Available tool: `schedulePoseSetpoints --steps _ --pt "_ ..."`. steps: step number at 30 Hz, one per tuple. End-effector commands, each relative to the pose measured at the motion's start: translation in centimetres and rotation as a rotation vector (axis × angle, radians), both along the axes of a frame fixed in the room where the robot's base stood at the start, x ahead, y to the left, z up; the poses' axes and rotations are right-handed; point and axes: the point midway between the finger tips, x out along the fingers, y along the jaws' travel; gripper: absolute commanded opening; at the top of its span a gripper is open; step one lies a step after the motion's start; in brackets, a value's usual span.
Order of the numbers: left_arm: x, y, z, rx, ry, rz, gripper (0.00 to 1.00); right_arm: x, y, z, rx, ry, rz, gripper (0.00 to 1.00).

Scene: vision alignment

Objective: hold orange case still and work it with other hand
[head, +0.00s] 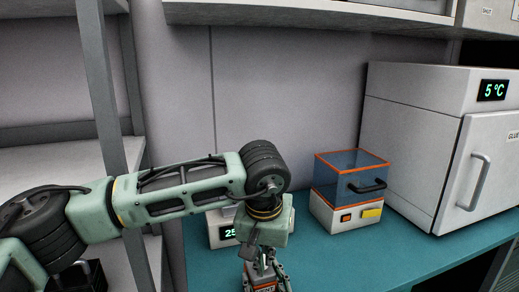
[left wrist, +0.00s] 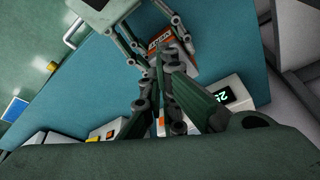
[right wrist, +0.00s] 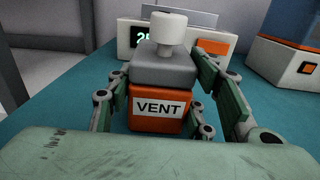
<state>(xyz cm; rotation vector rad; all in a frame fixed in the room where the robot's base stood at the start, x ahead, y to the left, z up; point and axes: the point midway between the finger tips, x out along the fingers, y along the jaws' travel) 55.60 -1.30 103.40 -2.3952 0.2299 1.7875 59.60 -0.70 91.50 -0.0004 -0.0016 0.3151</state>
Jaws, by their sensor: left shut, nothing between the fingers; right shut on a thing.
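The orange case (right wrist: 158,108) has a white VENT label, a grey upper block (right wrist: 165,68) and a white knob (right wrist: 165,32) on top. My right gripper (right wrist: 157,104) is shut on the case, with a finger on each side. In the left wrist view the orange case (left wrist: 181,64) shows beyond my left gripper (left wrist: 160,62), which is shut and empty close to it. In the head view my left gripper (head: 264,268) points down over the front of the bench, and the case is mostly hidden there. I cannot tell whether the left fingers touch the case.
A white device with a green display (head: 224,233) stands behind the case, partly covered by my left arm. A blue, orange-edged box (head: 350,178) on a white base stands to its right. A white cabinet (head: 415,125) showing 5 °C is farther right. Teal bench (head: 330,262) is clear in front.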

Motion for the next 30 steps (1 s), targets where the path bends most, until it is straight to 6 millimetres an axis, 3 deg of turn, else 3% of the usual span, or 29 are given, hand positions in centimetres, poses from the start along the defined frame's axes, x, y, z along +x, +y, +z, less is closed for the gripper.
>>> schedulePoseSetpoints --steps 6,14,21,30 --pt "-0.1 -0.1 2.4 0.0 -0.003 -0.001 0.0 0.0 -0.1 -0.3 -0.001 0.006 -0.001 0.18" --pt "0.0 0.0 2.6 -0.001 -0.003 0.0 0.0 0.0 -0.1 -0.3 -0.001 0.006 -0.002 0.18" --pt "0.8 2.5 3.5 -0.004 0.006 0.005 0.0 0.0 -0.1 -0.3 -0.001 0.006 -0.003 0.18" --pt "0.9 2.7 1.0 -0.003 0.009 0.001 0.0 0.0 -0.1 -0.3 -0.002 0.005 -0.002 0.18"
